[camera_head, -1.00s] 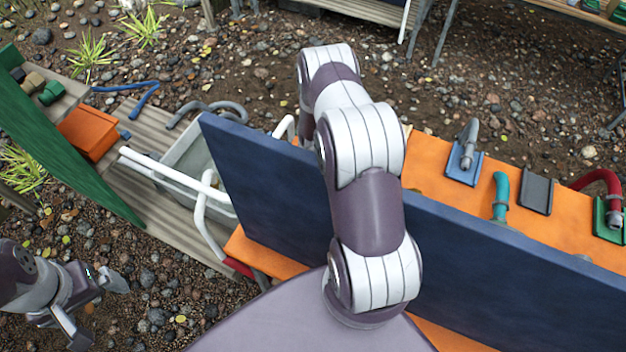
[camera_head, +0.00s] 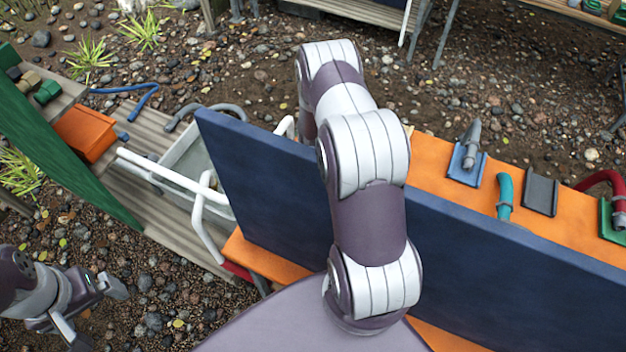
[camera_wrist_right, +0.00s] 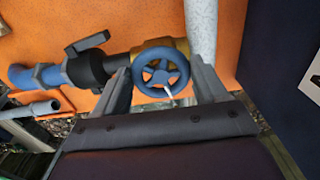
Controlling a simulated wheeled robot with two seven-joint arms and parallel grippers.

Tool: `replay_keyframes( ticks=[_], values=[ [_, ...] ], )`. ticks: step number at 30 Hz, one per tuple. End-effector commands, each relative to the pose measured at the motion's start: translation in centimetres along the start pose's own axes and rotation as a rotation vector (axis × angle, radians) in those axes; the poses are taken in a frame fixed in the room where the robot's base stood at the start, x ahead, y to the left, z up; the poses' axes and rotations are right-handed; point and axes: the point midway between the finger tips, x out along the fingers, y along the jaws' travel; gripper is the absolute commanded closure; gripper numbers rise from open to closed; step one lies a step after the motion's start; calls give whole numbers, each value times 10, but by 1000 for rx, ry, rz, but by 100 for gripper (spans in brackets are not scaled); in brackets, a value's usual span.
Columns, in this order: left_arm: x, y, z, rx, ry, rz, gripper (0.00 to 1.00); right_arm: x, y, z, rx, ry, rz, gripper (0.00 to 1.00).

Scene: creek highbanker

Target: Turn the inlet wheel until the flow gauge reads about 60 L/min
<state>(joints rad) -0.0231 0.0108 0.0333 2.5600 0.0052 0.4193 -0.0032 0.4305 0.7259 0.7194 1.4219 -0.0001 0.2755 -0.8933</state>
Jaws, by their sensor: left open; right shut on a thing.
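In the right wrist view, the inlet wheel (camera_wrist_right: 147,88) is a small blue handwheel with spokes and a pale pin near its lower edge. It sits in front of a brass-coloured fitting on a pipe. My right gripper (camera_wrist_right: 162,85) has one finger on each side of the wheel and is shut on its rim. In the head view the wheel and right gripper are hidden behind the dark blue panel (camera_head: 262,190) and my right arm. My left gripper (camera_head: 98,314) is open and empty over the gravel at lower left. I cannot make out a flow gauge in either view.
A black lever valve (camera_wrist_right: 88,66) and blue pipe (camera_wrist_right: 50,74) lie left of the wheel, before an orange wall. A white pipe rises behind it. An orange bench (camera_head: 428,155) with hose fittings stands beyond the panel. An orange bin (camera_head: 85,134) is far left.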

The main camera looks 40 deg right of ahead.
Motion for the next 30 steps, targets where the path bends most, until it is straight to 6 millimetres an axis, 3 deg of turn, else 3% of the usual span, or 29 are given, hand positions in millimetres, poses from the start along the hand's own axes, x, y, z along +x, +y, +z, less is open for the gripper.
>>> replay_keyframes(
  ticks=[12, 13, 15, 25, 30],
  values=[
    [0, 0, 0, 0, 0, 0, 3, -2, 2, -1, 7, 4, 4, 59],
    [0, 0, 0, 0, 0, 0, 3, -2, 2, -1, 7, 4, 4, 25],
    [0, 0, 0, 0, 0, 0, 3, -2, 2, -1, 7, 3, 4, 3],
    [1, 0, 0, 0, 0, 0, 3, -3, 1, -1, 7, 2, 2, 3],
    [8, 0, 1, 0, 0, 0, 3, -31, 2, -2, 7, 5, 6, 3]
  ],
)
